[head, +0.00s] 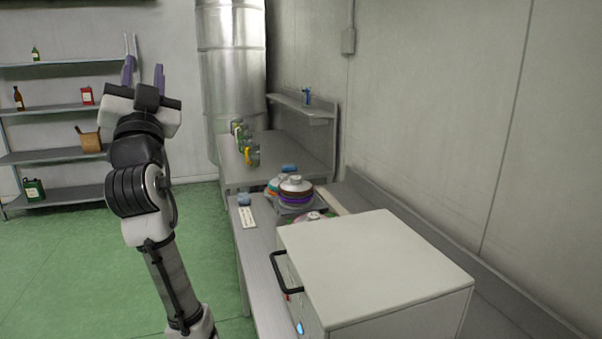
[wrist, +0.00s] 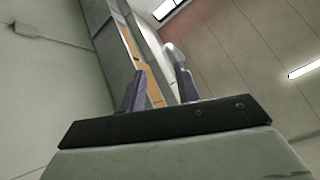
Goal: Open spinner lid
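A white box-shaped machine (head: 370,270) stands on the counter at the lower right of the head view. I take it to be the spinner. Its flat top looks closed, with no gap visible. A black bar handle (head: 286,273) sits on its left-facing side, above a small blue-lit spot (head: 300,327). My gripper (head: 144,72) is raised high at the left, pointing up and well away from the machine. Its purple fingers are apart, and I see nothing clearly held. The wrist view shows the fingers (wrist: 157,88) against wall and ceiling; the spinner is not in that view.
Behind the machine, stacked round items (head: 296,190) and a white label card (head: 248,217) lie on the counter (head: 262,260). Bottles (head: 251,155) stand on a farther table. A shelf rack (head: 50,157) is at the left. Green floor (head: 80,270) lies open left of the counter.

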